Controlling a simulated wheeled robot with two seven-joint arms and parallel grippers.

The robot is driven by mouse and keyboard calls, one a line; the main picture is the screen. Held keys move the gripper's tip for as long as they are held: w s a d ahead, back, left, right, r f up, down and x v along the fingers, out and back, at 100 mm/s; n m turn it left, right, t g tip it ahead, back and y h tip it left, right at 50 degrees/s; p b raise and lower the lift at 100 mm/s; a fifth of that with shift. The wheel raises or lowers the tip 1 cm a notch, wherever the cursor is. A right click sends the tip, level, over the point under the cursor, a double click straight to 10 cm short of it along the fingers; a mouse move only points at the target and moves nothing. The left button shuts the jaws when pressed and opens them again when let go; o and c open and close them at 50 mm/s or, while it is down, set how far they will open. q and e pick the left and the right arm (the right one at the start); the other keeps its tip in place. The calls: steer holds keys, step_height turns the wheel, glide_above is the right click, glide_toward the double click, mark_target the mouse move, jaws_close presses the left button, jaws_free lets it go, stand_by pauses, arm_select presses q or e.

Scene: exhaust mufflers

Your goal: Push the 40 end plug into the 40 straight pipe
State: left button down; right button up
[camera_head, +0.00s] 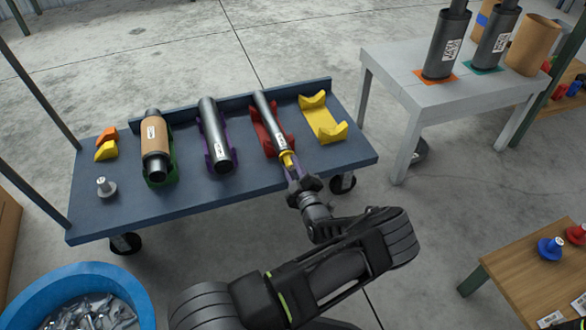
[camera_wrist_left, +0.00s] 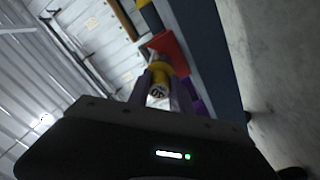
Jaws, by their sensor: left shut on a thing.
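The straight pipe (camera_head: 267,113) is a narrow dark grey tube lying in a red cradle (camera_head: 262,140) on the blue cart, its near end toward me. The yellow end plug (camera_head: 287,157) is at that near end, roughly in line with the pipe; how deep it sits in the pipe cannot be told. My left gripper (camera_head: 294,172) is shut on the plug from the near side. In the left wrist view, the plug (camera_wrist_left: 159,81) is between my purple fingers, its face marked 40 toward the camera. My right gripper is not in view.
The blue cart (camera_head: 100,215) also carries a brown-wrapped muffler (camera_head: 154,135), a grey pipe in a purple cradle (camera_head: 212,125), an empty yellow cradle (camera_head: 324,120) and a grey plug (camera_head: 106,187). A white table (camera_head: 400,75) stands right, a blue bin (camera_head: 75,280) lower left.

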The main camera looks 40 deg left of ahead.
mark_target(293, 167)
arm_select(q)
steer(key=shift+w+a, duration=0.3)
steer(key=shift+a, duration=0.1)
steer(key=c, duration=1.1)
jaws_free()
steer(key=p+v, duration=0.2)
steer(key=v, duration=0.4)
steer(key=shift+s+d+r+p, duration=0.1)
steer(key=shift+s+d+p, duration=0.1)
steer(key=shift+d+p, duration=0.15)
steer(key=shift+s+d, duration=0.3)
steer(key=shift+d, duration=0.1)
